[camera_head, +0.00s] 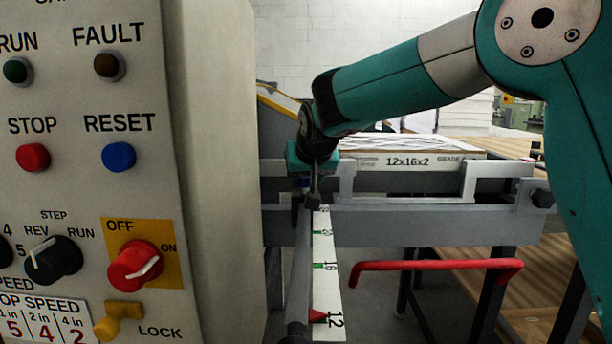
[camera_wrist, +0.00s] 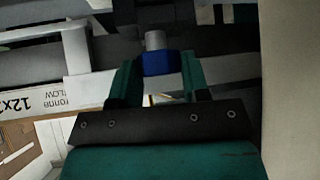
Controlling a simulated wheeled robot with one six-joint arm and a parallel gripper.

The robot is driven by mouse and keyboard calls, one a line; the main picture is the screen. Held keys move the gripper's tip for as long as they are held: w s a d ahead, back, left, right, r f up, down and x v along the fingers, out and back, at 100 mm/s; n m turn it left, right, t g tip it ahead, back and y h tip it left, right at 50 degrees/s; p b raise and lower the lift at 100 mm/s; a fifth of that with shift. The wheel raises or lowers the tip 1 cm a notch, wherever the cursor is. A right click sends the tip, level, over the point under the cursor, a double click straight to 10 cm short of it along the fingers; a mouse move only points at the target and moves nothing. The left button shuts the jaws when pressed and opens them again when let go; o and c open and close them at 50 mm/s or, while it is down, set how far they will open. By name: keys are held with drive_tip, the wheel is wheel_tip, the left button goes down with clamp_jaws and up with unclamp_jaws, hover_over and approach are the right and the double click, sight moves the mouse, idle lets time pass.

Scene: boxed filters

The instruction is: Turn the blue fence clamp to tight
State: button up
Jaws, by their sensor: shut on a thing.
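The blue fence clamp (camera_wrist: 160,64) shows in the wrist view as a blue knob with a grey round post above it. My gripper (camera_wrist: 159,70) has one teal finger on each side of the clamp and is shut on it. In the head view, my gripper (camera_head: 313,188) is at the left end of the grey fence rail, pointing down. I cannot tell from these frames how far the clamp is turned.
A control panel (camera_head: 90,200) with buttons and knobs stands close on the left. A ruler scale (camera_head: 325,265) with a red pointer runs below my gripper. A grey rail (camera_head: 400,225), a red bar handle (camera_head: 435,265) and a boxed filter (camera_head: 410,162) lie to the right.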

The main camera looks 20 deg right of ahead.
drive_tip(key=shift+a+r+m+h+p, duration=0.2)
drive_tip(key=shift+m+h+p, duration=0.5)
drive_tip(key=shift+m+p, duration=0.25)
drive_tip(key=shift+d+f+m+h+p, duration=0.2)
drive_tip(key=shift+m+h+p, duration=0.15)
drive_tip(key=shift+m+h, duration=0.2)
drive_tip(key=o, duration=0.9)
drive_tip(key=v, duration=0.5)
drive_tip(key=p+v, duration=0.1)
drive_tip(key=v, duration=1.1)
drive_tip(key=shift+w+r, duration=0.15)
drive_tip(key=shift+r, duration=0.25)
